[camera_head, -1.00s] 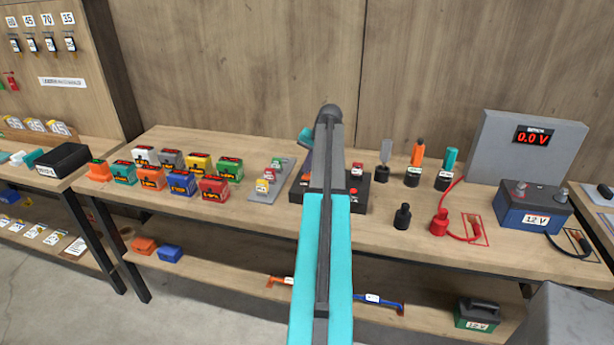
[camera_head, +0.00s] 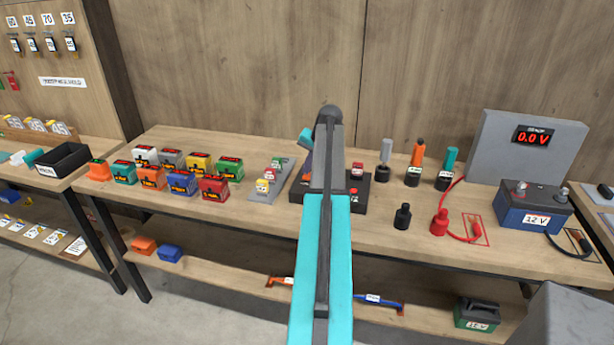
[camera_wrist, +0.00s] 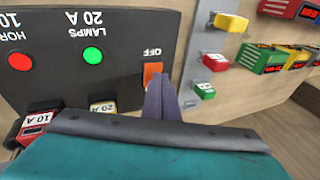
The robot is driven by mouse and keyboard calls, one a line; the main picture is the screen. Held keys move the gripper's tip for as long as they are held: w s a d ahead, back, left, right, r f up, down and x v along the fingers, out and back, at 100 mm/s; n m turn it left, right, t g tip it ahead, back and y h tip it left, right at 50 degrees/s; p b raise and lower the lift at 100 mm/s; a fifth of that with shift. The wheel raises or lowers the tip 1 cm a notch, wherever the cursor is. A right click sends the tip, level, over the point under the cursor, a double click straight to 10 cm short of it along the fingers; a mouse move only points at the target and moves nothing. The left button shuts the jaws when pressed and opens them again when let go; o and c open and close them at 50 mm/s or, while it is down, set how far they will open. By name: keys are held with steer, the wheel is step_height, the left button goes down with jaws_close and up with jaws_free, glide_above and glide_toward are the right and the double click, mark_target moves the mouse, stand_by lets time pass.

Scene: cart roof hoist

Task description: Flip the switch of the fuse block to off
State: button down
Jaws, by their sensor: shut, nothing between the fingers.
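The fuse block is a dark box (camera_wrist: 70,28) on the bench. In the wrist view it shows HORN and LAMPS labels, a red light (camera_wrist: 20,62) and a green light (camera_wrist: 93,55). Its orange switch (camera_wrist: 152,72) sits beside the word OFF. My gripper (camera_wrist: 164,82) is shut and empty, its purple fingertips right at the switch; I cannot tell whether they touch it. The fingertips hide part of the switch. In the head view my arm hides most of the block (camera_head: 356,197).
A grey strip with colored fuses (camera_head: 268,183) stands left of the block, with several colored boxes (camera_head: 182,183) beyond. Upright tools in black holders (camera_head: 384,168) and a 12 V battery (camera_head: 536,210) stand to the right. A wooden wall is behind.

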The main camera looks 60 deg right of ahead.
mark_target(309, 176)
steer(key=shift+f, duration=0.45)
stand_by(0.5)
step_height(309, 176, up, 7)
steer(key=p, duration=0.3)
steer(key=shift+w+d+p, duration=0.15)
steer(key=shift+d+p, duration=0.15)
steer(key=shift+d, duration=0.15)
stand_by(0.6)
steer(key=shift+f, duration=0.1)
stand_by(0.5)
